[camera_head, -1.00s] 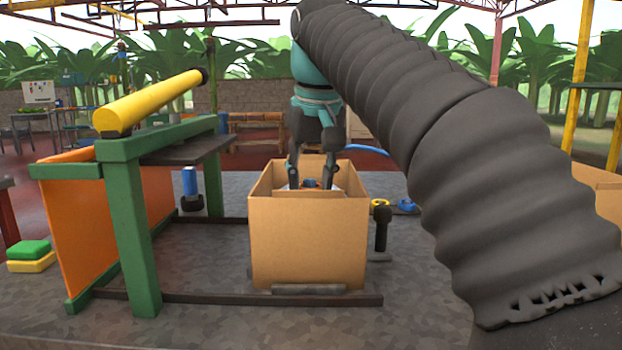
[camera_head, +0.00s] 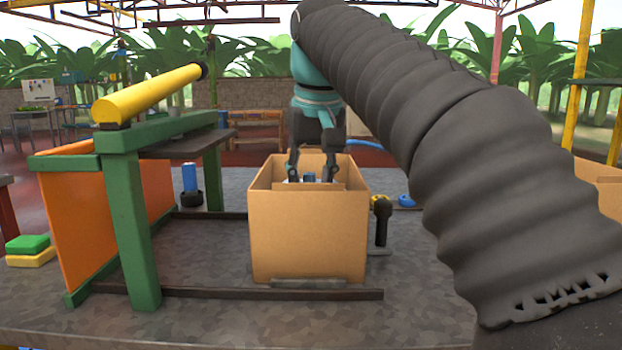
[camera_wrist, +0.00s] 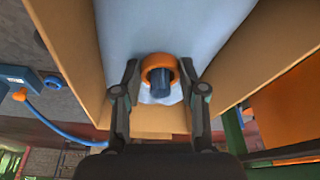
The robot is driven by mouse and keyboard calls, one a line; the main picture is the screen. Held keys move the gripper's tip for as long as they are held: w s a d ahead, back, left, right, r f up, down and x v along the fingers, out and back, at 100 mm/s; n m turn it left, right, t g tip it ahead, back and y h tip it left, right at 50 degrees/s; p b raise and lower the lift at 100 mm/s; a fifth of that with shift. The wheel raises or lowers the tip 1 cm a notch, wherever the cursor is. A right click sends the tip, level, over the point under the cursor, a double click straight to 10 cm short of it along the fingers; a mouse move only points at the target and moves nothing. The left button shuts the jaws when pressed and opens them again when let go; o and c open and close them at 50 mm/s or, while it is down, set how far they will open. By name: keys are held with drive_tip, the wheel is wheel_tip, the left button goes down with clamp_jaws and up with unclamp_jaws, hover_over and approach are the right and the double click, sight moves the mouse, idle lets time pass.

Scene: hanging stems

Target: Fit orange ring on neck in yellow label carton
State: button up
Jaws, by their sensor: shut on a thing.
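The orange ring (camera_wrist: 146,72) sits between the fingertips of my gripper (camera_wrist: 160,85) in the wrist view. My gripper is shut on it. A dark blue neck (camera_wrist: 161,74) shows in the ring's opening, above a pale surface inside the carton. I cannot tell how far down the neck the ring sits. In the head view my gripper (camera_head: 312,176) points down into the open brown carton (camera_head: 308,240), with the blue neck (camera_head: 310,177) between its fingers. The ring is hidden there by the carton wall. No yellow label shows on the visible carton sides.
Carton walls stand close around my fingers. A green frame with an orange panel (camera_head: 105,215) and a yellow roller (camera_head: 150,95) stands to the left. A blue bottle-like piece (camera_head: 190,178) is behind it. A dark post with a yellow top (camera_head: 381,215) stands right of the carton.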

drive_tip(key=shift+f, duration=0.1)
idle(0.3)
drive_tip(key=o, duration=1.2)
drive_tip(key=shift+o, duration=0.2)
drive_tip(key=shift+r+p, duration=0.85)
drive_tip(key=shift+p, duration=0.2)
drive_tip(key=shift+r, duration=0.4)
drive_tip(key=shift+r, duration=0.25)
drive_tip(key=shift+r, duration=2.15)
